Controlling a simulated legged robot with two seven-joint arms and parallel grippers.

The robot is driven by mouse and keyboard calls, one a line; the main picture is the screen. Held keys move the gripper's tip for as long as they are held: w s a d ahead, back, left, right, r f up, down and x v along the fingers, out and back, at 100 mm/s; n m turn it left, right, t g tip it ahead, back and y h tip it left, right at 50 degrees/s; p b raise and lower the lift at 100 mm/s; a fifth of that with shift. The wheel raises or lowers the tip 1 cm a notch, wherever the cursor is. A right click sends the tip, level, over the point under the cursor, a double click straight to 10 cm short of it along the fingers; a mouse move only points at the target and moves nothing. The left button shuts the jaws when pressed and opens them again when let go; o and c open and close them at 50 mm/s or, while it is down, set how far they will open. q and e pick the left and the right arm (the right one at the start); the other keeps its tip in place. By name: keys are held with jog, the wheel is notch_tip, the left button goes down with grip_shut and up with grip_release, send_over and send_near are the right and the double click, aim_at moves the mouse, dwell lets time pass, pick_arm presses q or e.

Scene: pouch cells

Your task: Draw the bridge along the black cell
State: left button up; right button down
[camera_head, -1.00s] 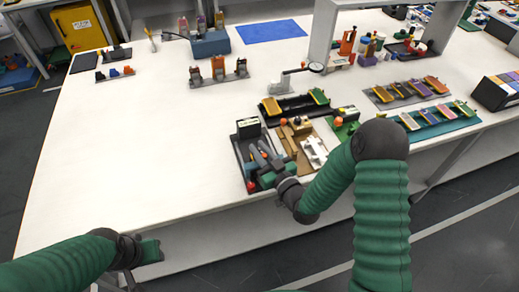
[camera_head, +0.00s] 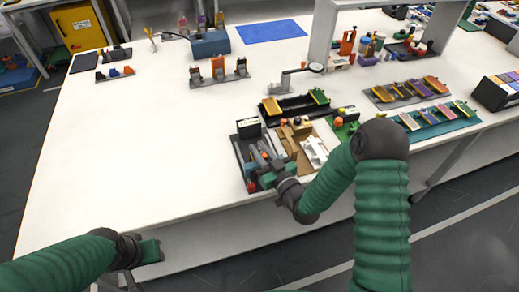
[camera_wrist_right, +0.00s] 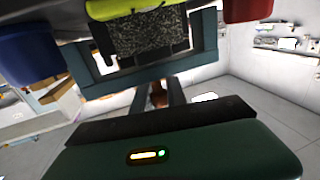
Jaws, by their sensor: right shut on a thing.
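A dark grey cell station (camera_head: 238,152) lies at the front left of a group of fixtures near the table's front edge. My right gripper (camera_head: 262,168) is low over it. In the right wrist view the gripper (camera_wrist_right: 158,98) is shut on a small part, which shows only as a reddish-brown bit between the fingers. I take this part to be the bridge, but the fingers hide most of it. A speckled black block with a yellow-green top (camera_wrist_right: 145,32) is close beyond the fingers. My left gripper (camera_head: 150,251) hangs off the table's front edge; its jaws are unclear.
A tan and white fixture (camera_head: 312,152) stands just right of the gripper. A black tray (camera_head: 292,106) is behind it. In the wrist view a blue cup-like part (camera_wrist_right: 30,48) and a red one (camera_wrist_right: 247,8) flank the gripper. The white table (camera_head: 140,150) is clear on the left.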

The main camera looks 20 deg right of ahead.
jog(key=shift+f, duration=0.1)
jog(key=shift+s+f+b, duration=0.1)
jog(key=shift+s+b, duration=0.1)
jog(key=shift+b, duration=0.1)
jog(key=shift+s+r, duration=0.2)
jog(key=shift+r, duration=0.05)
jog(key=c, duration=1.3)
grip_release()
jog(key=shift+w+f, duration=0.1)
jog(key=shift+w, duration=0.05)
jog(key=shift+c, duration=0.2)
